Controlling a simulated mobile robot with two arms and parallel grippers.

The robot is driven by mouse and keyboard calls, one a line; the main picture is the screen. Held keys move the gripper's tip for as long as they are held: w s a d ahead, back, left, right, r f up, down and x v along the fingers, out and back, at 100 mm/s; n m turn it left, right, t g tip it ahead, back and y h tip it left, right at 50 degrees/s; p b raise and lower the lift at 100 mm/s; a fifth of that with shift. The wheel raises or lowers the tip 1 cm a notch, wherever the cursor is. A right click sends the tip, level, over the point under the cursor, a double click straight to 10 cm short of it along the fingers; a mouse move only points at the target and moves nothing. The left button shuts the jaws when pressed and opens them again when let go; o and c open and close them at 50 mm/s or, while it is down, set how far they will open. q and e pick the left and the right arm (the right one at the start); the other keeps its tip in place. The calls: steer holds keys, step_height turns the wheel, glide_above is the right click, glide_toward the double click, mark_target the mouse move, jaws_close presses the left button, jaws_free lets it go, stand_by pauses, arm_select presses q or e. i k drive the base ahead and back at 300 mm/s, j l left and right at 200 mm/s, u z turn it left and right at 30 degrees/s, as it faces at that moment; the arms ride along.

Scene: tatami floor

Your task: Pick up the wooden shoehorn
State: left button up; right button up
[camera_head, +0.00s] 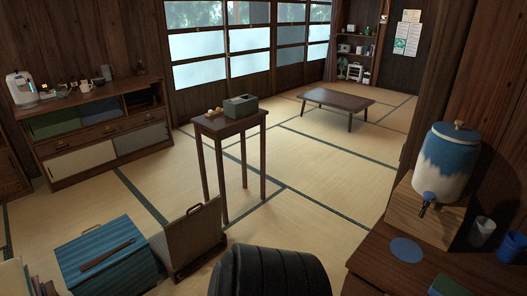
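A dark brown wooden shoehorn (107,254) lies slantwise on top of a blue striped chest (75,256) at the lower left of the head view. The shoehorn is long and thin, and nothing visible touches it from above. Neither my left nor my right gripper shows in this view, so I cannot see their state.
A tall narrow table (230,124) holds a grey box (240,106). A low table (337,101) stands farther back. A counter at right (390,270) holds a blue-white dispenser (446,165).

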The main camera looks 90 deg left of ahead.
mark_target(87, 266)
steer(key=u, duration=4.15)
